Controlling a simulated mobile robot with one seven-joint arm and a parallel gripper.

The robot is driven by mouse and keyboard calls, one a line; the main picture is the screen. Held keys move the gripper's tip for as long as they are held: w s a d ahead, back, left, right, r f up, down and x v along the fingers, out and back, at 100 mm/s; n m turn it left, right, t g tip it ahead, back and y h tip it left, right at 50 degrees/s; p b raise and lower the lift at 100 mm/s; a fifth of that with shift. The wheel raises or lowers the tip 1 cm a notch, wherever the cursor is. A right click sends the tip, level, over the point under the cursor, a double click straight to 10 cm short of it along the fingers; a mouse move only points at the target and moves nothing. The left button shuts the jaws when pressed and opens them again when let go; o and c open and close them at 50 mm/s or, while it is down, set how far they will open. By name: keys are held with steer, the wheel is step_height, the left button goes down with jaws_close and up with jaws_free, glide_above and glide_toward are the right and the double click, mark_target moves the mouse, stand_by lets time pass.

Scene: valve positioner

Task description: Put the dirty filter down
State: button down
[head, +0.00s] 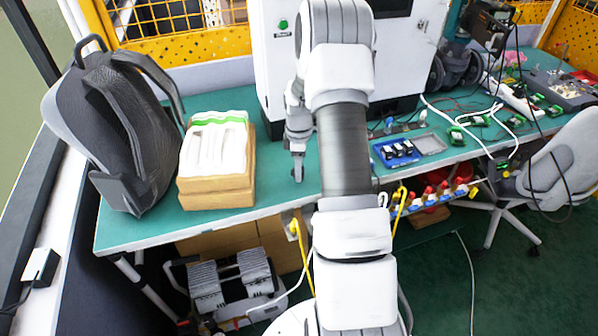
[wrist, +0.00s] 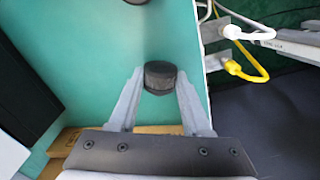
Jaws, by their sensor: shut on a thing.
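The dirty filter appears to be the small dark round piece (wrist: 160,77) between my fingertips in the wrist view. My gripper (wrist: 160,84) is shut on it, one pale finger on each side. In the head view my gripper (head: 298,168) points down over the green workbench (head: 150,232), near its front edge and in front of the white cabinet. The filter cannot be made out there. The bench also lies behind the filter in the wrist view (wrist: 110,55). I cannot tell whether the filter touches the bench.
A cardboard box (head: 215,192) with white-and-green packs and a dark backpack (head: 115,130) stand left of my gripper. The white cabinet (head: 285,75) stands behind. A blue tray (head: 397,150) lies to the right. Bare bench shows between the box and my gripper.

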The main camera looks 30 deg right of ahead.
steer(key=shift+f, duration=0.8)
steer(key=shift+f, duration=0.1)
steer(key=shift+c, duration=1.8)
jaws_free()
